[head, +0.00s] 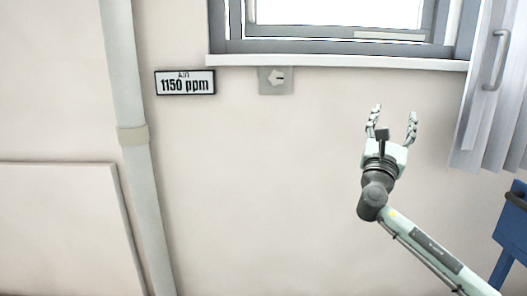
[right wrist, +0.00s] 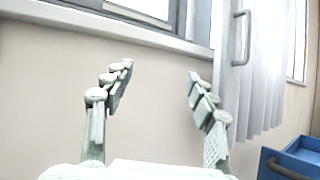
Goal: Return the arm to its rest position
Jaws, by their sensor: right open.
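My right gripper (head: 392,122) is raised in front of the wall, below the window, with its fingers pointing up. Its fingers are spread apart and hold nothing. In the right wrist view the open right gripper (right wrist: 150,90) shows only bare wall and the window sill between and beyond its fingers. My right arm comes up from the bottom right corner of the head view. My left gripper is in neither view.
A window (head: 340,36) with a sill is above the gripper. A grey panel with a handle (head: 497,60) and a curtain (head: 487,115) are at right. A blue cart (head: 513,225) stands at the right edge. A sign (head: 185,83), a small switch plate (head: 276,80) and a pipe (head: 125,90) are on the wall.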

